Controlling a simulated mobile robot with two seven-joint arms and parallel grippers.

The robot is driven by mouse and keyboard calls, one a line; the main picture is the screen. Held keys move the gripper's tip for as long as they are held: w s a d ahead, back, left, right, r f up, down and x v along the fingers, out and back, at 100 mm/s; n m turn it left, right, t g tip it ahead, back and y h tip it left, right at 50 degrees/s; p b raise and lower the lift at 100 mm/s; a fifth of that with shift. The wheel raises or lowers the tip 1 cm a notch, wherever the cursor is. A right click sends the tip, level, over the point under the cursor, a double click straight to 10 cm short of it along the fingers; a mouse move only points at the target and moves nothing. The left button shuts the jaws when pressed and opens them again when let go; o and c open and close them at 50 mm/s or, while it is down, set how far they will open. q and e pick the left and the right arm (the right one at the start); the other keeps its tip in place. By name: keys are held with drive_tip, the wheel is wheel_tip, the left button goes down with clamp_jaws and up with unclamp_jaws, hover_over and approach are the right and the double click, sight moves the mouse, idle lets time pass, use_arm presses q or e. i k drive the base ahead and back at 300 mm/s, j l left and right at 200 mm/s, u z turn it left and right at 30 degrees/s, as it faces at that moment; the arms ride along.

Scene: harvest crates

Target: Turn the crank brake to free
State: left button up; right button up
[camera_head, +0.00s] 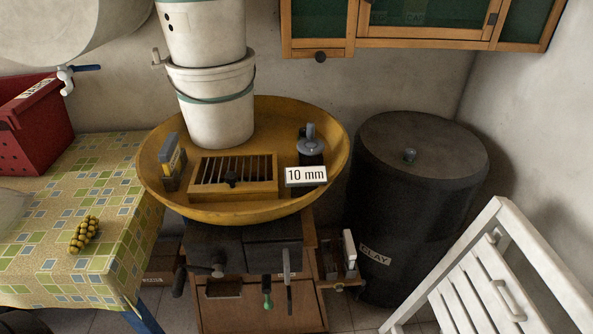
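A dark grey machine body (215,240) stands under a wide yellow bowl, on a wooden cabinet. On its front left is a crank (215,270) with a dark handle (180,281) at its left end. To the right a flat grey lever (286,268) points up and down, with a dark bar below it. Between crank and lever hangs a rod with a green knob (267,302). No label shows which part is the crank brake, so I cannot tell its setting. Neither of my grippers is clearly in view.
The yellow bowl (240,212) holds white buckets (215,115), a slatted wooden box (265,188) and a "10 mm" sign (306,176). A patterned table (60,200) is left, a black "CLAY" drum (420,210) and white folding chair (470,260) right. A wooden cabinet (420,43) hangs above.

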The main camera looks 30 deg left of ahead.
sight(266, 288)
drive_tip(key=u, duration=1.05)
